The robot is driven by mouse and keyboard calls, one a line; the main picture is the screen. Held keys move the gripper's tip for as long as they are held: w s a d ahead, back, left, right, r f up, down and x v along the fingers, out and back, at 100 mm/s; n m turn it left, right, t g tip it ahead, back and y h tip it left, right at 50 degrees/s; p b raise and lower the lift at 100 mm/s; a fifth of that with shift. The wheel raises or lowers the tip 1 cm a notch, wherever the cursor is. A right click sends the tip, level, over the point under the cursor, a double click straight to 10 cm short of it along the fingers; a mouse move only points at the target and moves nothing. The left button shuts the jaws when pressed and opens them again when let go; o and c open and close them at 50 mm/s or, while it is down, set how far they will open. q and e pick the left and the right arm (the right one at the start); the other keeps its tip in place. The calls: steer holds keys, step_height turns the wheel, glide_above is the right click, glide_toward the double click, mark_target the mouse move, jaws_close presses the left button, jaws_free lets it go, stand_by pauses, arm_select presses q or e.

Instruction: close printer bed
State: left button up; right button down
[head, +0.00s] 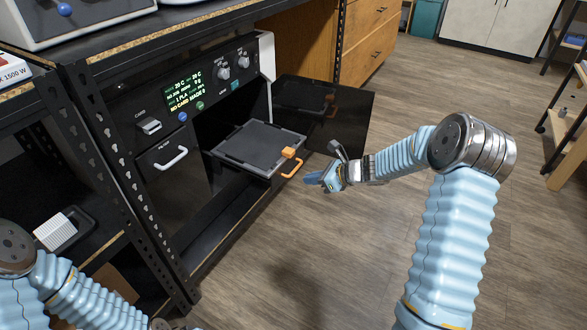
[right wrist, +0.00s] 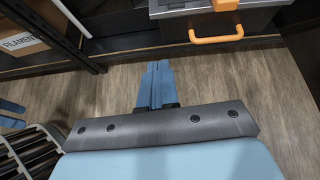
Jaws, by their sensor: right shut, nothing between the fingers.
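The printer bed (head: 256,146) is a dark flat plate on a tray, slid out of the black printer's (head: 200,98) open front. An orange handle (head: 291,168) is on its front edge, with an orange block above it. In the right wrist view the handle (right wrist: 215,37) shows at the top right. The printer's dark door (head: 345,118) stands swung open to the right. My right gripper (head: 313,179) is shut and empty, just in front of and right of the handle, apart from it. It also shows in the right wrist view (right wrist: 157,68).
A filament drawer (head: 170,170) with a white handle is shut left of the bed. A black shelf frame (head: 120,190) with a small tray (head: 75,228) stands at the left. The wooden floor (head: 330,250) in front is clear.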

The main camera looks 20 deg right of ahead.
steer(key=w+d+r, duration=0.1)
glide_toward(273, 169)
steer(key=shift+m+t, duration=0.3)
steer(key=shift+m, duration=0.1)
steer(key=w+a+f, duration=0.1)
steer(key=f, duration=0.1)
steer(key=w+a+f, duration=0.1)
steer(key=w, duration=0.1)
steer(key=shift+a+f+p, duration=0.15)
steer(key=shift+f+p, duration=0.15)
steer(key=shift+f, duration=0.1)
arm_select(q)
steer(key=shift+w+a+n, duration=0.1)
steer(key=shift+a+n, duration=0.25)
steer(key=shift+n, duration=0.35)
arm_select(e)
steer(key=shift+w+a+f, duration=0.1)
steer(key=shift+w+a, duration=0.35)
steer(key=shift+w, duration=0.15)
arm_select(q)
steer(key=shift+a, duration=0.1)
